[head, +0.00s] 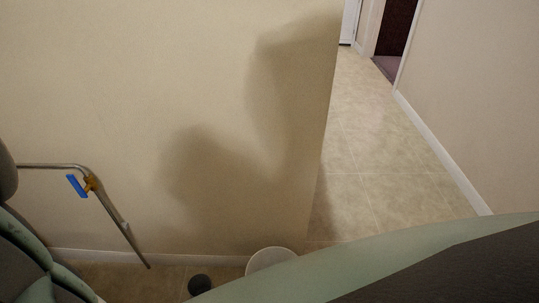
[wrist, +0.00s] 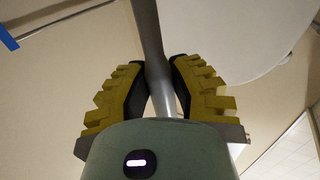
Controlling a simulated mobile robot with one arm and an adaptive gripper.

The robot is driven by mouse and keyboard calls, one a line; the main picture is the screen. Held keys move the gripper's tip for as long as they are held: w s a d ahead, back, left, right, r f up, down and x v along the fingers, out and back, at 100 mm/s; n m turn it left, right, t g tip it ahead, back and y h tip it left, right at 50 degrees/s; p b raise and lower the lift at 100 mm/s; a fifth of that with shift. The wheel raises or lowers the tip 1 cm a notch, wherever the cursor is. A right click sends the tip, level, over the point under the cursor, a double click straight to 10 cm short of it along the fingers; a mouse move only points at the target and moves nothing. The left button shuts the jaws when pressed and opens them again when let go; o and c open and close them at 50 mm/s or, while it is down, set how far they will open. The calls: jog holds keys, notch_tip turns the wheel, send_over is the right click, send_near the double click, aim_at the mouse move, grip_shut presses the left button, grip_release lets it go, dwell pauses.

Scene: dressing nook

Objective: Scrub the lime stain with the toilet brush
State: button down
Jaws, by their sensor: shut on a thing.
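My gripper (wrist: 160,88) has yellow ribbed fingers with dark pads, seen in the wrist view. It is shut on a slim grey rod (wrist: 147,30), which runs up out of the top of that view. The rod looks like the toilet brush's handle, but no brush head shows, so I cannot be sure. No lime stain can be made out in either view. The gripper does not show in the head view.
A bent metal rail (head: 112,217) with a blue and yellow fitting (head: 80,186) stands at left by the beige wall (head: 130,100). A dark round thing (head: 200,284) and a white round thing (head: 272,258) are low near the wall. Tiled floor (head: 385,160) lies open beyond its edge.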

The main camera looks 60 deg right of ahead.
jog(key=shift+d+f+b, duration=0.1)
jog(key=shift+f+b, duration=0.3)
jog(key=shift+f, duration=0.2)
jog(key=shift+w+d+r, duration=0.1)
jog(key=shift+w+d, duration=0.05)
jog(key=shift+w+d, duration=0.35)
jog(key=shift+d, duration=0.05)
jog(key=shift+a, duration=0.1)
jog(key=shift+s+a+p, duration=0.55)
jog(key=shift+s+a, duration=0.35)
jog(key=shift+a, duration=0.2)
jog(key=shift+d, duration=0.1)
